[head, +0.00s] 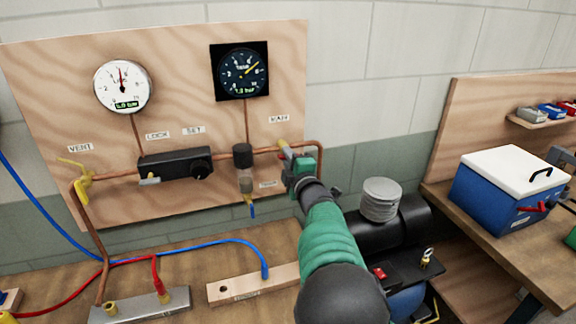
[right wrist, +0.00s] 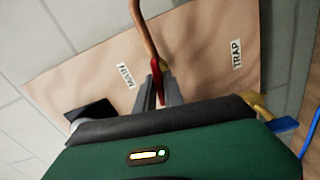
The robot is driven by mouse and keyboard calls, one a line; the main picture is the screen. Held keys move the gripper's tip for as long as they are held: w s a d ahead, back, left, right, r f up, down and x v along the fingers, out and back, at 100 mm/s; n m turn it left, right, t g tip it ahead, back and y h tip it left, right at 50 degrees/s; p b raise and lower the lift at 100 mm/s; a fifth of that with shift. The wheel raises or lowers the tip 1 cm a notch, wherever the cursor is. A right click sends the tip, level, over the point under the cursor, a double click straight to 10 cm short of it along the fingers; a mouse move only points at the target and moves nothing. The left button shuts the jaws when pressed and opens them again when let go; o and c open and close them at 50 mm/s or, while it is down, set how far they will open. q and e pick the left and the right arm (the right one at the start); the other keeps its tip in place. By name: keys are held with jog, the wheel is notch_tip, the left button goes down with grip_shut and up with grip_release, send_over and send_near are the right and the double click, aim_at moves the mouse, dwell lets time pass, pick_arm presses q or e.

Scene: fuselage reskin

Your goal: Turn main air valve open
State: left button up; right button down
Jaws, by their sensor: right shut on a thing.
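The main air valve sits on the copper pipe under the MAIN label (head: 279,119) at the right of the wooden panel. My right gripper (head: 286,152) is at the valve and covers most of it in the head view. In the right wrist view the valve's red handle (right wrist: 156,74) stands between the two grey fingers of my right gripper (right wrist: 158,92), which is shut on it. The handle lies roughly in line with the copper pipe (right wrist: 143,30) there. The valve body is mostly hidden. My left gripper is not in view.
The panel (head: 185,60) carries a white gauge (head: 122,87), its needle near the top, and a dark gauge (head: 241,71). A yellow vent valve (head: 82,180) is at left, a black regulator (head: 175,165) mid-panel. A blue box (head: 507,190) stands on the right bench.

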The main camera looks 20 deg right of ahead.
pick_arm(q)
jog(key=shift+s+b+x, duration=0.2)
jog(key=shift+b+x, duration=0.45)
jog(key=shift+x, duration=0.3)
pick_arm(e)
jog(key=shift+a+f+n, duration=0.1)
jog(key=shift+f+n, duration=0.3)
jog(key=shift+n, duration=0.5)
jog(key=c, duration=1.5)
grip_release()
jog(key=shift+c, duration=0.2)
jog(key=shift+r, duration=0.1)
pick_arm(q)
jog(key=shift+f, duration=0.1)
